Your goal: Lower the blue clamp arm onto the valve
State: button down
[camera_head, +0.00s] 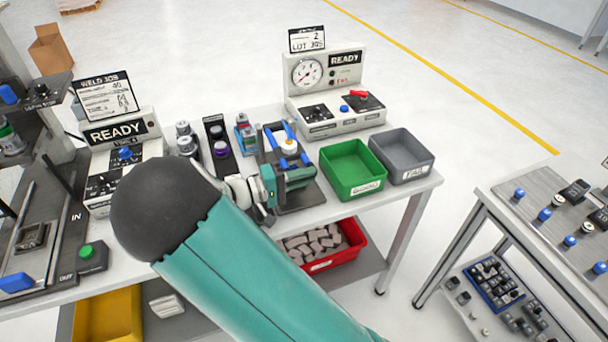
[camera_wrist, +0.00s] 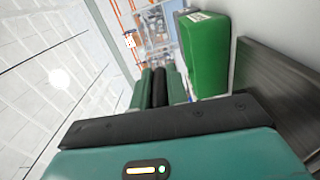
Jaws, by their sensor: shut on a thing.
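The blue clamp arm (camera_head: 303,160) is on a dark fixture in the middle of the bench in the head view. Whether the clamp arm touches the valve cannot be told. My gripper (camera_head: 297,177) is at the near side of the fixture, shut on the clamp arm; the grasp itself is partly hidden. In the wrist view my gripper's dark fingers (camera_wrist: 157,75) are close together, and what they hold is not clear.
A green bin (camera_head: 352,169) stands just right of the fixture, with a grey bin (camera_head: 402,156) beyond it. The green bin also shows close to the fingers in the wrist view (camera_wrist: 206,60). A gauge box (camera_head: 335,92) stands behind. Bottles and dark stands crowd the left.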

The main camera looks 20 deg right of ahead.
jog(key=shift+f, duration=0.2)
jog(key=c, duration=1.4)
grip_release()
jog(key=shift+w, duration=0.2)
jog(key=shift+s, duration=0.2)
jog(key=shift+w, duration=0.1)
jog(key=a, duration=0.7)
jog(key=shift+a, duration=0.3)
